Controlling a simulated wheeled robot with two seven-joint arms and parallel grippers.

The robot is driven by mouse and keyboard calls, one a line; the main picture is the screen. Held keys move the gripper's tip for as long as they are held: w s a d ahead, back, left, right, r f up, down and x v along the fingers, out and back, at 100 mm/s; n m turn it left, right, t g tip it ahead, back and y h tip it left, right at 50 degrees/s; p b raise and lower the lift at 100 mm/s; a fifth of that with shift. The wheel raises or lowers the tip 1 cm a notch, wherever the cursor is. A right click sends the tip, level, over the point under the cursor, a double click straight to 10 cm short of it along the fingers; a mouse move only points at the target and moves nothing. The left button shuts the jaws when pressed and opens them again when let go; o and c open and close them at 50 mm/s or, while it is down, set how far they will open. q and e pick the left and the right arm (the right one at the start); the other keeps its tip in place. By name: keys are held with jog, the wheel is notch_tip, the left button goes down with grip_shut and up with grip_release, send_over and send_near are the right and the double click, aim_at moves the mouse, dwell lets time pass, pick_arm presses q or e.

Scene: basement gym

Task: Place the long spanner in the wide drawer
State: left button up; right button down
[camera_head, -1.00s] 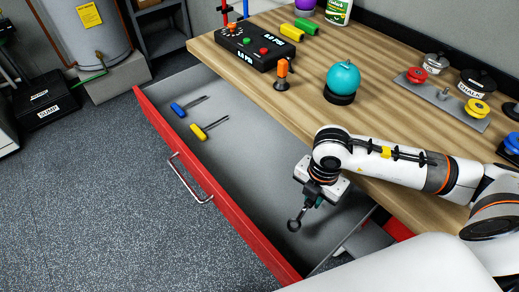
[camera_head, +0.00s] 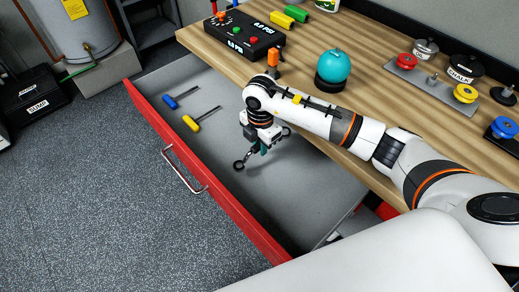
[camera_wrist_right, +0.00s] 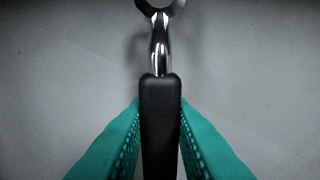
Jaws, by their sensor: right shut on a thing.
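The wide drawer (camera_head: 209,202) has a red front and a grey inside, and it stands open under the bench. My right gripper (camera_head: 262,148) is over the middle of the drawer, pointing down, shut on the long spanner (camera_head: 240,165). In the right wrist view the spanner's black handle (camera_wrist_right: 160,120) lies between the teal finger pads (camera_wrist_right: 160,135). Its chrome shaft and ring end (camera_wrist_right: 160,8) reach away over the grey drawer floor. I cannot tell whether the spanner touches the floor. My left gripper is not in view.
A blue-handled screwdriver (camera_head: 170,102) and a yellow-handled one (camera_head: 191,123) lie at the drawer's far left end. The drawer's right part is bare. On the wooden bench (camera_head: 370,135) stand a black control box (camera_head: 237,42), a teal ball (camera_head: 333,66) and a tray of weights (camera_head: 432,80).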

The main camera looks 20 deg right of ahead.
aim_at(260, 158)
jog(key=shift+w, duration=0.2)
notch_tip(260, 158, down, 4)
jog(key=shift+r, duration=0.25)
jog(key=shift+f, duration=0.2)
jog(key=c, duration=1.3)
grip_release()
jog(key=shift+r, duration=0.1)
